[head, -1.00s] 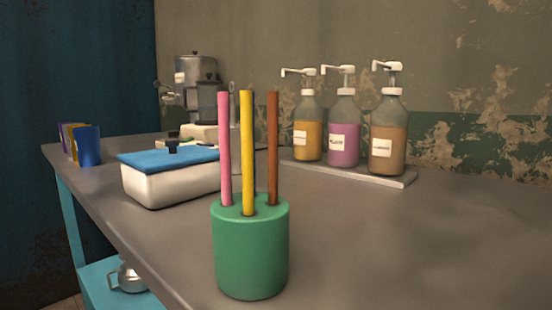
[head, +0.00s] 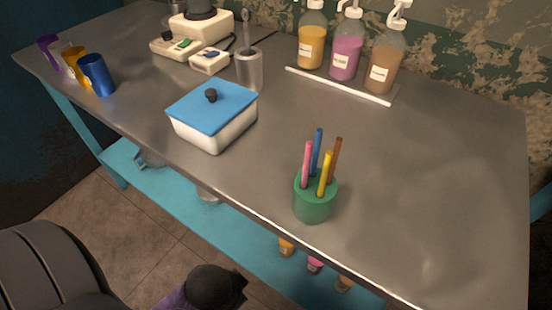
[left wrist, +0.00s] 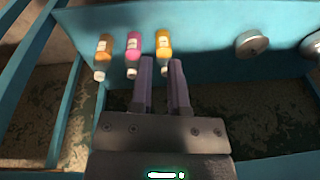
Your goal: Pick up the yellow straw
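The yellow straw (head: 325,173) stands upright in a green cylindrical holder (head: 314,206) near the front edge of the table. A pink straw (head: 307,163), a blue straw (head: 317,150) and a brown straw (head: 335,160) stand in the same holder. The yellow one is at the front right of the group. My left gripper (left wrist: 161,62) shows in the left wrist view, with a gap between its two fingers and nothing held. It points toward the blue lower shelf, away from the straws. My right gripper is not in view.
A white box with a blue lid (head: 212,107) stands left of the holder. Bottles with pumps (head: 345,50) stand on a rack at the back. Several coloured cups (head: 97,75) are at the far left. The table right of the holder is clear. Small bottles (left wrist: 134,50) are on the lower shelf (left wrist: 210,30).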

